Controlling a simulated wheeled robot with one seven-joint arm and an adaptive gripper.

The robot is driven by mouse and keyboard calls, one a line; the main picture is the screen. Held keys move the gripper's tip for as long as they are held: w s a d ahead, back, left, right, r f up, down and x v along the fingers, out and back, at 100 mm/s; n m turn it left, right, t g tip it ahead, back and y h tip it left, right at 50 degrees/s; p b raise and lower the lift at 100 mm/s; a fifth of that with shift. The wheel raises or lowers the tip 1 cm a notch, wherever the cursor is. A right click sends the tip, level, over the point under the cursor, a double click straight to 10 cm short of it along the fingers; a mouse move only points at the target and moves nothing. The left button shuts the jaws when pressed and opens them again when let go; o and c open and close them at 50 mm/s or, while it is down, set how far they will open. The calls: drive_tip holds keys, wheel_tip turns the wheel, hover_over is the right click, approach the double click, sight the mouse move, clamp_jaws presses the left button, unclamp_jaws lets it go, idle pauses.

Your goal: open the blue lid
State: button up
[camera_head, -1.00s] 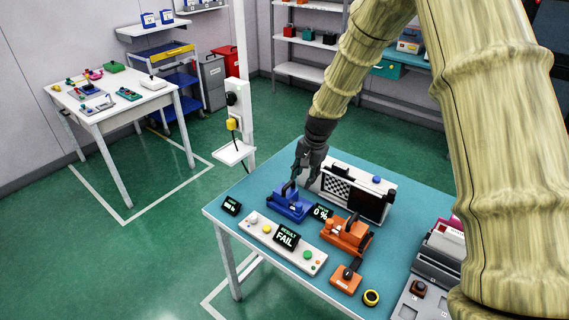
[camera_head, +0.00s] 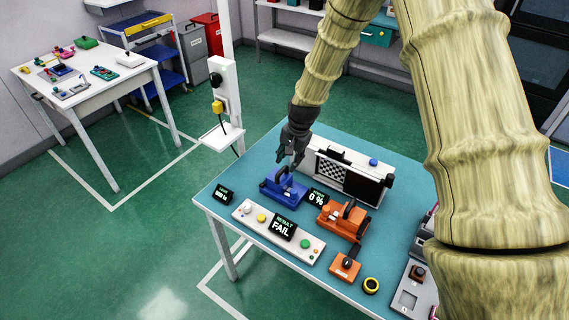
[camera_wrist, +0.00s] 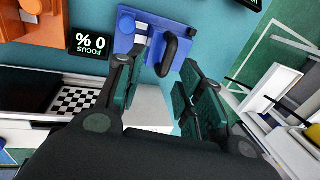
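The blue fixture (camera_head: 286,191) stands on the teal bench with a black loop handle on top. In the wrist view, the blue lid (camera_wrist: 135,40) shows at the top, with its black handle (camera_wrist: 172,55) ahead of the fingertips. My gripper (camera_head: 293,160) hangs just above and behind the fixture in the head view and partly covers its handle. In the wrist view, my gripper (camera_wrist: 158,75) has its two fingers clearly apart with nothing between them. The lid looks shut, though the gripper partly hides it.
A checkerboard box (camera_head: 345,177) stands close behind the fixture. An orange fixture (camera_head: 341,221) is to its right. An orange joystick box (camera_head: 345,266) sits near the front edge.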

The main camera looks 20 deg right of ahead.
sight(284, 167)
drive_tip(key=shift+g, duration=0.3)
drive_tip(key=w+f, duration=0.1)
drive_tip(key=f, duration=0.1)
drive_tip(key=w+f+p, duration=0.1)
drive_tip(key=w+f, duration=0.2)
drive_tip(key=f, duration=0.2)
drive_tip(key=shift+w+a+p, duration=0.25)
drive_tip(key=shift+w+p, duration=0.05)
drive_tip(key=shift+s+r, duration=0.35)
drive_tip(key=shift+s, duration=0.4)
drive_tip(key=shift+s+r, duration=0.55)
drive_tip(key=shift+s, duration=0.05)
drive_tip(key=shift+w+f, duration=0.15)
drive_tip(key=shift+w, duration=0.05)
drive_tip(key=c, duration=0.3)
drive_tip(key=shift+w+f, duration=0.65)
drive_tip(key=shift+w, duration=0.05)
clamp_jaws()
drive_tip(key=shift+s+r, duration=0.1)
